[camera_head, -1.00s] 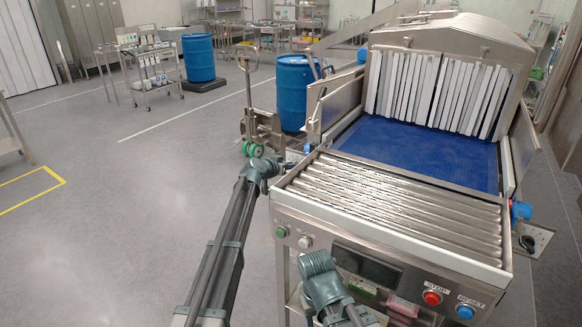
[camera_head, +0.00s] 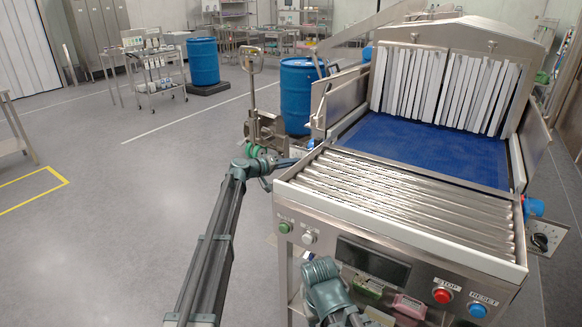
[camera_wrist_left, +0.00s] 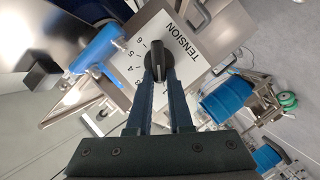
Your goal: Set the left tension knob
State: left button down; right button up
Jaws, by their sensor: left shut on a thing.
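In the left wrist view, a black tension knob (camera_wrist_left: 155,56) sits on a white dial plate (camera_wrist_left: 188,43) marked TENSION, with numbers around it. The 4, 5 and 6 are readable left of the knob. My left gripper (camera_wrist_left: 158,76) is shut on the knob, one finger on each side; the fingers cover part of the scale. I cannot tell which number the knob points at. In the head view, my left gripper (camera_head: 292,162) reaches to the left side of the conveyor, and the knob there is hidden. My right arm shows at the bottom, its gripper out of view.
The conveyor has steel rollers (camera_head: 410,205), a blue belt (camera_head: 425,150) and a strip curtain (camera_head: 445,88). Another black knob (camera_head: 541,241) is on its right side. A pallet jack (camera_head: 258,120) and blue barrel (camera_head: 298,95) stand behind my left arm.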

pick_arm(q)
jog(key=shift+f+n+h+b, duration=0.1)
jog(key=shift+n+h+b, duration=0.3)
jog(key=shift+n, duration=0.1)
dwell(0.3)
jog(key=c, duration=0.8)
grip_release()
jog(key=shift+w+d, duration=0.1)
jog(key=p+v, duration=0.2)
jog(key=v, duration=1.2)
jog(key=shift+p, duration=0.4)
jog(key=shift+w, duration=0.1)
